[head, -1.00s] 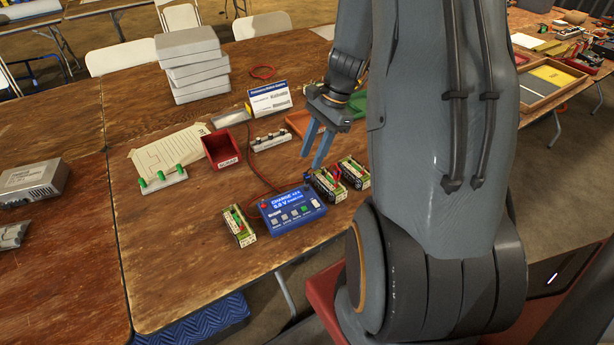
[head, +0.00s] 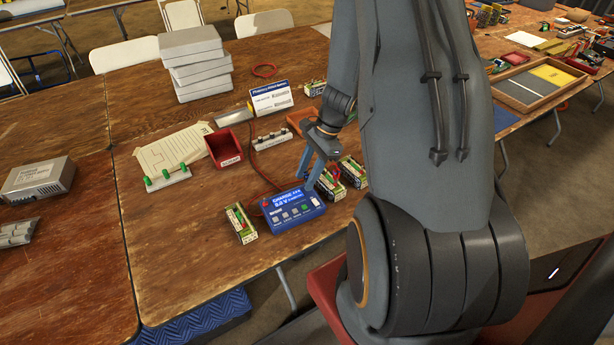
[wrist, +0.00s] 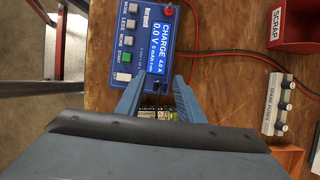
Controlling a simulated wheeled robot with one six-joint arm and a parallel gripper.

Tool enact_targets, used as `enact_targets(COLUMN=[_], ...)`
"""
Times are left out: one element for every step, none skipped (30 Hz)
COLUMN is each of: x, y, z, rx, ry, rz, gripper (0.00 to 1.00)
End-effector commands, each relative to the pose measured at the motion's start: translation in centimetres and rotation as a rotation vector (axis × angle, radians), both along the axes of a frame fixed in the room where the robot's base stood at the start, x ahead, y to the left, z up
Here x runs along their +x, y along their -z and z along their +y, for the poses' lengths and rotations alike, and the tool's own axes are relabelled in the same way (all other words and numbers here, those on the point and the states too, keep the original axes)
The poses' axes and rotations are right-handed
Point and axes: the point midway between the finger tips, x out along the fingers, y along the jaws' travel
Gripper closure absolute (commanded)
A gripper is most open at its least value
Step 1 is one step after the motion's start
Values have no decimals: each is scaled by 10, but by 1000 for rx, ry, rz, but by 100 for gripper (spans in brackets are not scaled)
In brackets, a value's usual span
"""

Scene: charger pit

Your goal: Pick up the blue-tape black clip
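I cannot make out the blue-tape black clip for certain in either view. The blue charger (head: 293,207) lies on the wooden table; it fills the upper middle of the wrist view (wrist: 142,40), its screen reading CHARGE and 0.0 V. My gripper (head: 309,170) is open, fingers pointing down by the charger's far right corner. In the wrist view my two blue fingers (wrist: 159,80) stand apart at the charger's edge, with small dark parts between them. A battery pack (wrist: 157,114) shows partly between the fingers, mostly hidden by my gripper. Nothing is visibly held.
Battery packs stand left (head: 240,223) and right (head: 352,171) of the charger. A red scrap bin (head: 223,148), a spare-fuse block (head: 273,138) and an orange tray (head: 300,121) lie behind. Red and dark leads (wrist: 235,54) cross the table. The front left tabletop is clear.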

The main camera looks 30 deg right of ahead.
Motion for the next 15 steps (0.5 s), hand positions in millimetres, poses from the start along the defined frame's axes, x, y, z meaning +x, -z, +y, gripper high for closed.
enact_targets(x=[0, 0, 0, 0, 0, 0, 0, 0, 0, 0, 0, 0, 0, 0, 0], y=[0, 1, 0, 0, 0, 0, 0, 0, 0, 0, 0, 0, 0, 0, 0], z=[0, 0, 0, 0, 0, 0, 0, 0, 0, 0, 0, 0, 0, 0, 0], rx=[0, 0, 0, 0, 0, 0, 0, 0, 0, 0, 0, 0, 0, 0, 0], ry=[0, 0, 0, 0, 0, 0, 0, 0, 0, 0, 0, 1, 1, 1, 1], rz=[0, 0, 0, 0, 0, 0, 0, 0, 0, 0, 0, 0, 0, 0, 0], gripper=[66, 66, 66, 66, 66, 67, 72, 77, 84, 89, 94, 100, 100, 100, 100])
